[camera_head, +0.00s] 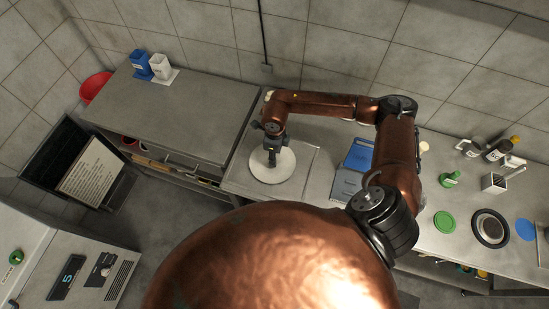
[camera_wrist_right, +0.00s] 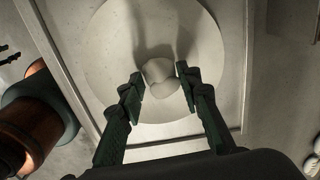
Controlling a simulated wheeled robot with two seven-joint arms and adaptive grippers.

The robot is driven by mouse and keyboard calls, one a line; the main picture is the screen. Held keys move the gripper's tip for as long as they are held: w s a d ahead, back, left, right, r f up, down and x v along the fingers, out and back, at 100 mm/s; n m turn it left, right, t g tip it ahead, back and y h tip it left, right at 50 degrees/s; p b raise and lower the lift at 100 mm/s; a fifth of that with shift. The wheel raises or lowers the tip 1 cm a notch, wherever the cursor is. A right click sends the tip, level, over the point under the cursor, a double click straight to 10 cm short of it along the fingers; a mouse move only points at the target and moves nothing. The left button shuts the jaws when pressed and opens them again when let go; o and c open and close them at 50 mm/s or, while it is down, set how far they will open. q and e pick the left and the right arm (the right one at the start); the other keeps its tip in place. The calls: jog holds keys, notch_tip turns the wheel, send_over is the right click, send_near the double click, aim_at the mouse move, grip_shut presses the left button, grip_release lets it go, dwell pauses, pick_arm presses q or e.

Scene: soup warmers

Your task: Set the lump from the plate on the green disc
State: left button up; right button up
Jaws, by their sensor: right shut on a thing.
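The round white plate (camera_head: 287,168) sits on the steel counter left of centre; it fills the middle of the right wrist view (camera_wrist_right: 112,60). My right gripper (camera_head: 271,157) points down over the plate. In the wrist view its two dark green fingers (camera_wrist_right: 158,84) stand on either side of the pale lump (camera_wrist_right: 158,72), shut on it. The lump is over the plate; whether it touches the plate is unclear. I cannot make out the lump in the head view. The green disc (camera_head: 445,222) lies flat and bare on the counter at the right. My left gripper is not in view.
A blue box (camera_head: 360,154) stands between plate and disc, partly behind my right arm. A green-topped item (camera_head: 450,179), bottles (camera_head: 496,151) and a metal holder (camera_head: 494,183) stand behind the disc. A dark-rimmed round dish (camera_head: 490,228) and a blue disc (camera_head: 526,229) lie right of it.

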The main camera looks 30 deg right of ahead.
jog(key=shift+r+p, duration=0.4)
jog(key=shift+r, duration=0.35)
jog(key=shift+r, duration=0.1)
jog(key=shift+r+p, duration=0.8)
jog(key=shift+r, duration=0.9)
